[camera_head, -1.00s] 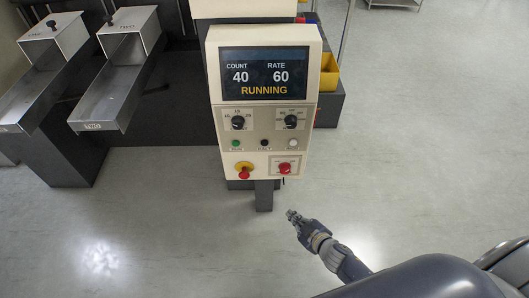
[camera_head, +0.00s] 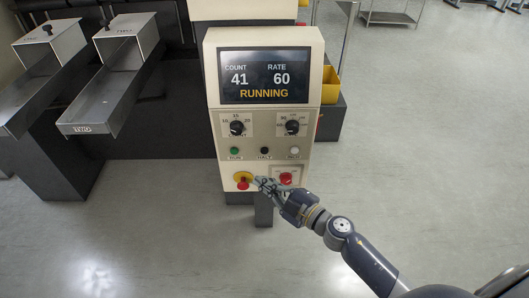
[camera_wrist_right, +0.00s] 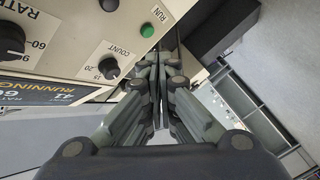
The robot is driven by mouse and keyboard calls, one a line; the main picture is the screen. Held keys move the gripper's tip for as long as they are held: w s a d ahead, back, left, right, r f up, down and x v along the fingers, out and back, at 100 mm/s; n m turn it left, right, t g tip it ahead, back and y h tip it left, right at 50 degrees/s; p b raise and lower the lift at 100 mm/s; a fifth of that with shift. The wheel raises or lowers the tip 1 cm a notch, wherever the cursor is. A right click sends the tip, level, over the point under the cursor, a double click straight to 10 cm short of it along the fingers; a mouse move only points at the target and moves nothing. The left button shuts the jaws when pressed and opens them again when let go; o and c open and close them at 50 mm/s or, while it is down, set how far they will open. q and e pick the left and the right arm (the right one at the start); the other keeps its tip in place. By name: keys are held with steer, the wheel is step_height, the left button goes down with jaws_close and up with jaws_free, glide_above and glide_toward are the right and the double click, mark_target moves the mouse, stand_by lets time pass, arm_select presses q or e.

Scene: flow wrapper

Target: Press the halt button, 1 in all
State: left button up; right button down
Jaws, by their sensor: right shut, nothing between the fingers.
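The halt button (camera_head: 264,150) is a small black round button above its HALT label, in the middle of the button row on the cream control panel. A black button (camera_wrist_right: 109,5) at the top edge of the right wrist view appears to be the same one. My right gripper (camera_head: 261,183) is shut and empty, in front of the lower panel. In the head view it appears below the halt button, between the yellow-and-red knob and the red switch. I cannot tell whether it touches the panel. My left gripper is out of view.
The green RUN button (camera_head: 234,151) and the white button (camera_head: 294,151) flank the halt button. Below are a red mushroom knob on yellow (camera_head: 243,178) and a red switch (camera_head: 286,178). The screen (camera_head: 264,76) reads RUNNING.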

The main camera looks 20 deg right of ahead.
mark_target(264, 151)
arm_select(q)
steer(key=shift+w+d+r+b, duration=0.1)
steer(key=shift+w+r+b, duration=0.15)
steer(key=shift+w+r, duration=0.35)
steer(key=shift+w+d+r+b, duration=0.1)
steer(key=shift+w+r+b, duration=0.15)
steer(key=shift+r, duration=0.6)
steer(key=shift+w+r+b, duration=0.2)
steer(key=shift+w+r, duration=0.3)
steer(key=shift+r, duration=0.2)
arm_select(e)
steer(key=w+d, duration=0.2)
steer(key=w, duration=0.6)
steer(key=shift+d, duration=0.15)
steer(key=shift+w, duration=0.15)
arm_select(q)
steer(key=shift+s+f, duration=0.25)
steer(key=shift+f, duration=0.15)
arm_select(e)
steer(key=shift+w+d, duration=0.1)
steer(key=shift+w, duration=0.2)
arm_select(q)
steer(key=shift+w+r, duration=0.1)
